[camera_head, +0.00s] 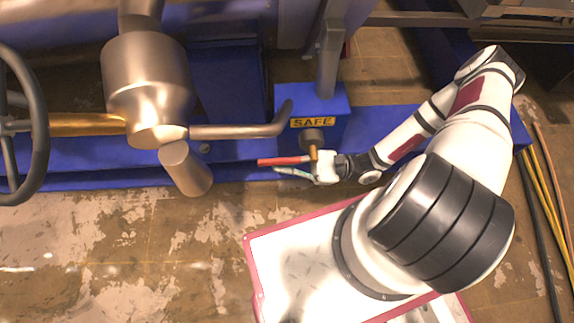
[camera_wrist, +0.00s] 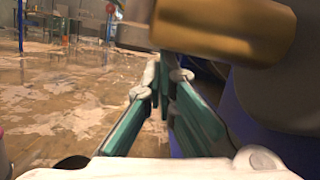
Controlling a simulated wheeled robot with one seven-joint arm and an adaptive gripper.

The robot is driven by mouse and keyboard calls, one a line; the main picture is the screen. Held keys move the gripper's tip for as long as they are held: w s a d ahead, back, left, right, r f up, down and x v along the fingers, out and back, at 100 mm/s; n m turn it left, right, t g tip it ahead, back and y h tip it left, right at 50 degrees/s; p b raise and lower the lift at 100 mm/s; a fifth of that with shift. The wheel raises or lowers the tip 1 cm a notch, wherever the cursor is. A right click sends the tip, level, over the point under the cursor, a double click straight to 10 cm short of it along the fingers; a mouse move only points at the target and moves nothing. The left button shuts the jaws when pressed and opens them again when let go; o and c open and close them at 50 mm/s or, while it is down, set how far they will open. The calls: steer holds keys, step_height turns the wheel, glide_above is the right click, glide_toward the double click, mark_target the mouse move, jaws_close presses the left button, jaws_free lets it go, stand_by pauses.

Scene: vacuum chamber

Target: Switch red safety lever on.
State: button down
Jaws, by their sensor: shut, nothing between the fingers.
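The red safety lever (camera_head: 283,161) points left from a brass-coloured pivot (camera_head: 313,152) under the blue box with the yellow SAFE label (camera_head: 313,122). My gripper (camera_head: 278,170) lies just below the lever in the head view, its fingers pointing left, roughly along it. The fingers are shut with nothing between them. Whether they touch the lever cannot be told. In the wrist view the teal-lined fingers (camera_wrist: 165,72) converge. A large brass-coloured part (camera_wrist: 225,28) is close above them, and the red handle cannot be made out there.
A large metal valve body (camera_head: 148,85) with a curved grey handle (camera_head: 245,131) stands left of the box. A dark handwheel (camera_head: 35,125) is at the far left. A blue beam (camera_head: 100,175) runs behind the lever. Cables (camera_head: 545,200) lie at right; worn floor (camera_head: 120,255) is open in front.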

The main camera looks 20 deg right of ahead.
steer(key=shift+r, duration=0.1)
stand_by(0.3)
steer(key=v, duration=1.2)
stand_by(0.4)
